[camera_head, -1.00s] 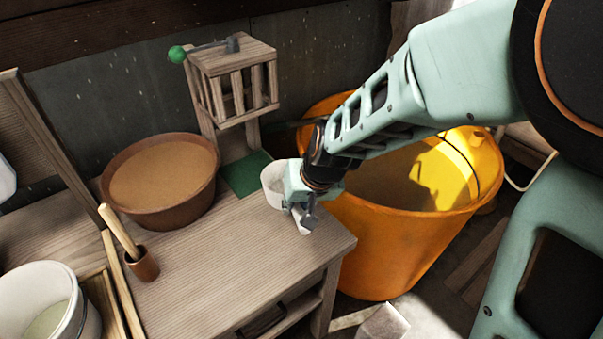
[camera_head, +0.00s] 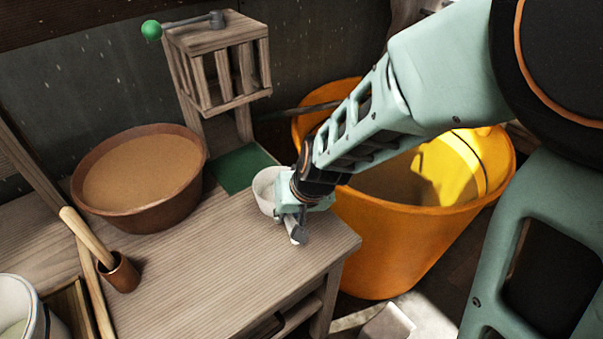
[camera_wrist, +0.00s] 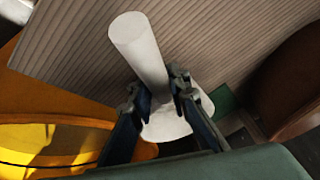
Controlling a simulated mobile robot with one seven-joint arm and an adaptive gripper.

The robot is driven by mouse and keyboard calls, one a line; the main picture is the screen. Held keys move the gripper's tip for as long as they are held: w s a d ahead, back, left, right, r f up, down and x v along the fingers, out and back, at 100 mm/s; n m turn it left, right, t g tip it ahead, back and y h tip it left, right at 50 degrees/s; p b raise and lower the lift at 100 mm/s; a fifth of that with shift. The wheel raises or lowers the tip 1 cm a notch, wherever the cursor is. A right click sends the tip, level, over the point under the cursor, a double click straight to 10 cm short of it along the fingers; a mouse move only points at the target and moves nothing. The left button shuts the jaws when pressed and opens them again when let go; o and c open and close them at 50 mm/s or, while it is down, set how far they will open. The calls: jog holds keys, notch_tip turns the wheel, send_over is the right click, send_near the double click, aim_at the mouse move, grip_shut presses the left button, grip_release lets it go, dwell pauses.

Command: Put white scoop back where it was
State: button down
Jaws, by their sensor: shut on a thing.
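The white scoop (camera_head: 265,190) is in my gripper (camera_head: 292,222), over the right end of the wooden bench in the head view. In the wrist view, my gripper (camera_wrist: 160,92) is shut on the white scoop (camera_wrist: 140,45), with its round handle reaching up between the fingers and its bowl partly hidden behind them. The green mat (camera_head: 240,171) lies on the bench just left of and behind the scoop. I cannot tell whether the scoop touches the bench.
A brown bowl (camera_head: 185,208) of tan material stands on the wooden bench (camera_head: 215,270). A large orange bucket (camera_head: 385,240) stands right of the bench. A cup with a pestle (camera_head: 120,272) is front left.

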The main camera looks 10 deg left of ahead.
jog(key=shift+r, duration=0.1)
jog(key=c, duration=1.8)
grip_release()
jog(key=shift+c, duration=0.2)
